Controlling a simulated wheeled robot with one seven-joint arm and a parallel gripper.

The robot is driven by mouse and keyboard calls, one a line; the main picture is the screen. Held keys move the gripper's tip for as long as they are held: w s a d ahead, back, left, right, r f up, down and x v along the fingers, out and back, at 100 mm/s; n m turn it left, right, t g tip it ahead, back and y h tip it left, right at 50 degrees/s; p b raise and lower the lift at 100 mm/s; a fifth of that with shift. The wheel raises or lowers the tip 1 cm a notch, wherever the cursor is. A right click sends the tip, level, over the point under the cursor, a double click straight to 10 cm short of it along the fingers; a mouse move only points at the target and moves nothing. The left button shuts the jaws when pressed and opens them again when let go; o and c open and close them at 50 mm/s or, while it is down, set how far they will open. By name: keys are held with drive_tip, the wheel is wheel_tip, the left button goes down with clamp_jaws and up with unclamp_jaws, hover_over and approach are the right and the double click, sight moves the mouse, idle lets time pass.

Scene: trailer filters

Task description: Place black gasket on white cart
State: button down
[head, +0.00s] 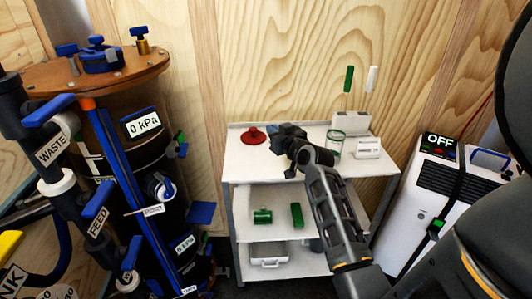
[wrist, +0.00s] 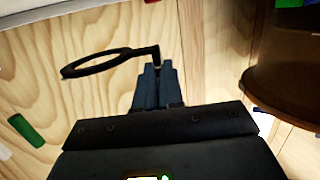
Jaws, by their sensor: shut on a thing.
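The black gasket (wrist: 78,70) is a thin ring with a small tab. In the wrist view my gripper (wrist: 152,70) is shut on the tab, and the ring sticks out to the left, clear of the fingers. In the head view my gripper (head: 284,134) is over the top shelf of the white cart (head: 233,172). The gasket cannot be told apart from the dark gripper there. I cannot tell how high the gripper is above the shelf.
On the cart's top shelf are a red knob-like part (head: 253,136), a glass beaker (head: 335,144), a small white box (head: 367,148) and a holder (head: 350,122) with green and white sticks. The brown-lidded filter vessel (head: 95,70) stands left, a white OFF unit (head: 436,190) right.

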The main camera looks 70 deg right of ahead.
drive_tip(key=p, duration=0.3)
hover_over(248, 165)
wheel_tip(248, 165, down, 5)
drive_tip(key=shift+d+r, duration=0.1)
drive_tip(key=shift+f+b, duration=0.85)
drive_tip(key=shift+f, duration=1.25)
drive_tip(key=shift+f, duration=0.2)
drive_tip(key=c, duration=1.3)
unclamp_jaws()
drive_tip(key=shift+o, duration=0.2)
